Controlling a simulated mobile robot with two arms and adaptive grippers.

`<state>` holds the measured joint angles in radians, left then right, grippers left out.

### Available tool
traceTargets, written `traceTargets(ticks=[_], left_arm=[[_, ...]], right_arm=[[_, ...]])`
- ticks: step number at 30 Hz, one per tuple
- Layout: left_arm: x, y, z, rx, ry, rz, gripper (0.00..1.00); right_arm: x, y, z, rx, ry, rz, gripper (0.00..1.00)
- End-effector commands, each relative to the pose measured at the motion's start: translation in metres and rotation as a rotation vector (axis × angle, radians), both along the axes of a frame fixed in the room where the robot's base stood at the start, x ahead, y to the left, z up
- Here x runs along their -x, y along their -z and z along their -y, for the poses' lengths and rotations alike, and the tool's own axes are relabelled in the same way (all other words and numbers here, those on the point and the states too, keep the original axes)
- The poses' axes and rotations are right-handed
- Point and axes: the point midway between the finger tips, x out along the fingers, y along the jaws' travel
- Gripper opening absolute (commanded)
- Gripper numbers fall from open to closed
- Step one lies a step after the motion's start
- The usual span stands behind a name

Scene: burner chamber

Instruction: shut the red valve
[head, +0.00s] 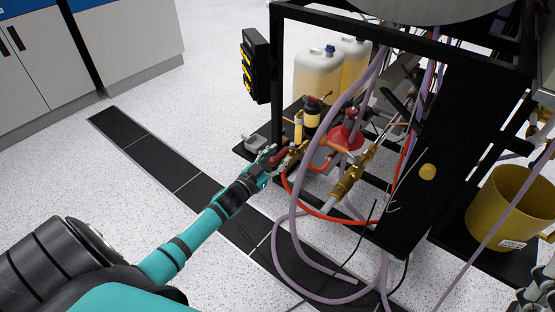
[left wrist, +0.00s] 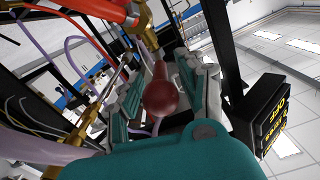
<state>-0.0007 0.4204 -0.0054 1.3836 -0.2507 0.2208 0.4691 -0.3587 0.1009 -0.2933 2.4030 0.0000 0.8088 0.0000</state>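The red valve handle (head: 281,157) is at the left front of the black-framed rig, beside brass pipe fittings. In the left wrist view its round red end (left wrist: 161,98) is close to the camera, with the red lever running away from it towards a brass fitting (left wrist: 143,18). My left gripper (head: 270,158) reaches the handle from the left. In the wrist view the fingers of my left gripper (left wrist: 163,82) stand on both sides of the handle, with the handle between them. They look apart, and I see no clear grip.
Purple hoses (head: 294,220) and a red hose (head: 311,210) loop just right of the handle. A black frame post (head: 277,75) stands behind it. The floor at left is clear.

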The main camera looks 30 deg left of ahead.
Motion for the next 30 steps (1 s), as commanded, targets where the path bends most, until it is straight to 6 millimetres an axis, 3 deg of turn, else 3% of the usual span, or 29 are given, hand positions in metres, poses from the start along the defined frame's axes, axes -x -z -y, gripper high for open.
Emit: traceTargets(ticks=[10, 19, 30], left_arm=[[-0.0033, -0.0006, 0.0003, 0.0, 0.0, 0.001, 0.39], [-0.003, -0.0005, 0.0003, 0.0, 0.0, 0.001, 0.01], [-0.003, -0.0004, 0.0003, 0.001, 0.0, 0.001, 0.0]], right_arm=[[0.0047, -0.001, 0.001, -0.009, -0.002, 0.026, 0.61], [0.0047, -0.0009, 0.001, -0.008, -0.002, 0.025, 0.61], [0.0046, -0.0008, 0.001, -0.008, -0.001, 0.024, 0.61]])
